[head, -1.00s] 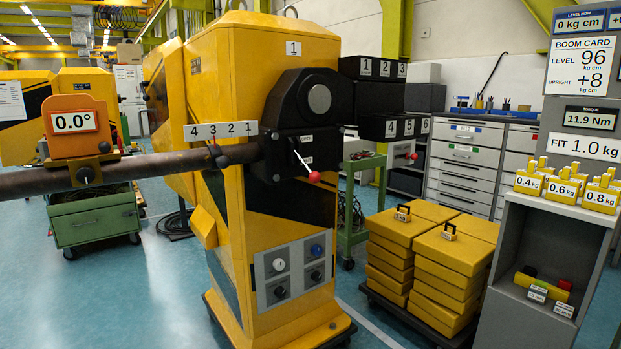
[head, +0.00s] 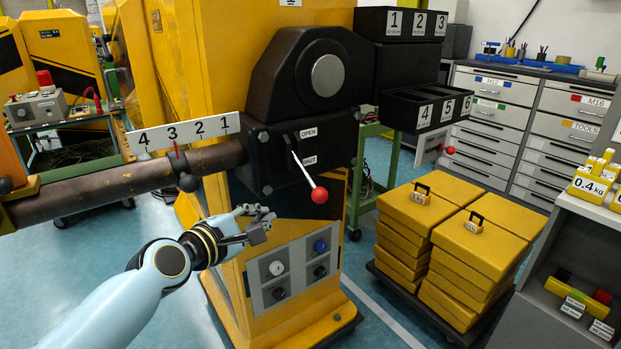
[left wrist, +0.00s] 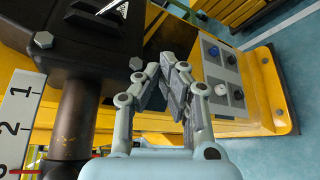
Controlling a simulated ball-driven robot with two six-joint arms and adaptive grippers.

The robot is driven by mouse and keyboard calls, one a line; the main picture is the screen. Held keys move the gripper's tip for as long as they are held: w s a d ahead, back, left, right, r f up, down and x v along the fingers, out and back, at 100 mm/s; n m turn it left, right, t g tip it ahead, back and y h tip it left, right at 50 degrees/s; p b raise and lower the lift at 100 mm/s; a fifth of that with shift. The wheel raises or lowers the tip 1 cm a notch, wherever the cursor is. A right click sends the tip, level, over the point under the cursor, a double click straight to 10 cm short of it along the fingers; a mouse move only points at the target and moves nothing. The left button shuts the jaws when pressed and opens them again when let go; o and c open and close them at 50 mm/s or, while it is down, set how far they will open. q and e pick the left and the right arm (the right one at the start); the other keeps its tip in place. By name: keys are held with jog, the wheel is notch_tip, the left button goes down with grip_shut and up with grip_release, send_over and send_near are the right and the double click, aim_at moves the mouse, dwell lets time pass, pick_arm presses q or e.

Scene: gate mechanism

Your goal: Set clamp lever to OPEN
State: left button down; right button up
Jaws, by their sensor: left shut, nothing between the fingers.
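The clamp lever (head: 308,178) has a metal rod and a red ball end. It sits on the black clamp housing (head: 262,155) of the yellow machine, between the OPEN label (head: 308,132) above and the SHUT label (head: 309,161) below. Its rod points down and right, with the ball below the SHUT label. My left gripper (head: 268,217) is shut and empty, left of and slightly below the red ball, apart from it. In the left wrist view my left gripper (left wrist: 172,75) shows its fingers together beside the housing (left wrist: 85,35). My right gripper is not in view.
A brown boom pipe (head: 110,188) with a numbered scale (head: 185,135) enters the housing from the left. Below my gripper is a panel with knobs (head: 293,272). Yellow weight boxes (head: 425,205) stand to the right. The space right of the lever is clear.

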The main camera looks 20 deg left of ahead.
aim_at(309, 178)
pick_arm(q)
jog(key=w+d, duration=0.5)
jog(key=w, duration=0.2)
jog(key=shift+w+r, duration=0.3)
jog(key=shift+w, duration=0.1)
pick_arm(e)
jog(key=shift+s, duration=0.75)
pick_arm(q)
jog(key=shift+d, duration=0.1)
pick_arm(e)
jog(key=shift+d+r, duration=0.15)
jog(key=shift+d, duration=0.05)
